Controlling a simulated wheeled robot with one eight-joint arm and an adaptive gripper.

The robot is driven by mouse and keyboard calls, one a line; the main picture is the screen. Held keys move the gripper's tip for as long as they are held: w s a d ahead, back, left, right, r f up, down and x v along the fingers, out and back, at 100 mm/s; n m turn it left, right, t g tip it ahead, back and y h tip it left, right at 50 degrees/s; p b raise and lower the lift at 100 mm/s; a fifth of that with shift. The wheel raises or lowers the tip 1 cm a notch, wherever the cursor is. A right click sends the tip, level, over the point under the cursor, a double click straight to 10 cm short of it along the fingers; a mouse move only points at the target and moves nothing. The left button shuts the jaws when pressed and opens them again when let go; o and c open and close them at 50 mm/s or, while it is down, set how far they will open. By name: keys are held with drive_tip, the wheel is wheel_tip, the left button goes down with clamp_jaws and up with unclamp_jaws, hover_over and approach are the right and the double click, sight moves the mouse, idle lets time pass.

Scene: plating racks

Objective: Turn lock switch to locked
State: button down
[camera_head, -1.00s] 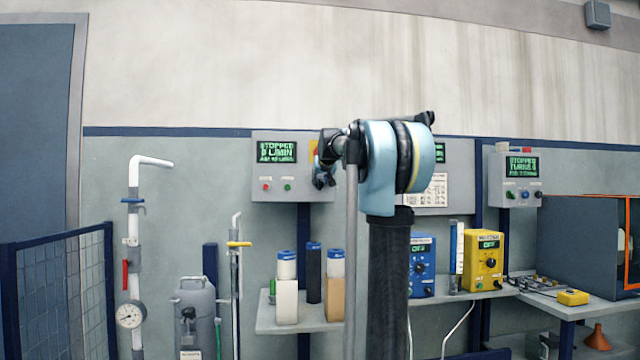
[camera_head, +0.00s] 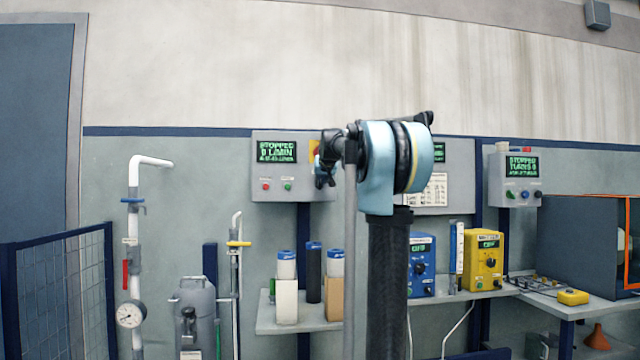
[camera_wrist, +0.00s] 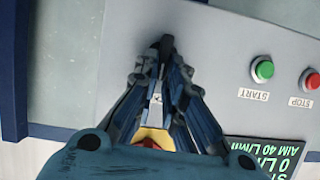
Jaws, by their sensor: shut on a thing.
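The grey control panel (camera_head: 265,185) on the wall carries a green-lettered display reading STOPPED. My gripper (camera_head: 323,178) is at the panel's right side, to the right of the green button. In the wrist view my gripper (camera_wrist: 161,75) has its fingers drawn together at the panel face. A dark narrow piece (camera_wrist: 166,45), seemingly the lock switch handle, shows at the fingertips, and the fingers appear shut on it. A yellow patch with red (camera_head: 314,150) shows just above the gripper; it also shows between the fingers' bases in the wrist view (camera_wrist: 152,138). The switch's marks are hidden.
A green START button (camera_wrist: 262,69) and a red STOP button (camera_wrist: 310,80) sit beside the gripper on the same panel. A shelf (camera_head: 265,325) with several bottles stands below. Blue (camera_head: 421,275) and yellow (camera_head: 483,262) boxes stand to the right.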

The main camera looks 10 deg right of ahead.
sight(327, 185)
drive_tip(key=shift+d+f+m+t+y, duration=0.5)
drive_tip(key=shift+m+y, duration=0.6)
drive_tip(key=shift+m, duration=1.05)
drive_tip(key=shift+d+f+m+t+y, duration=0.45)
drive_tip(key=shift+m+y, duration=0.65)
drive_tip(key=shift+m, duration=1.1)
drive_tip(key=shift+d+f+m+t+y, duration=0.55)
drive_tip(key=shift+m+y, duration=0.55)
drive_tip(key=shift+m, duration=1.05)
drive_tip(key=shift+a, duration=0.2)
drive_tip(key=c, duration=1.7)
unclamp_jaws()
drive_tip(key=v, duration=1.2)
drive_tip(key=shift+f, duration=0.2)
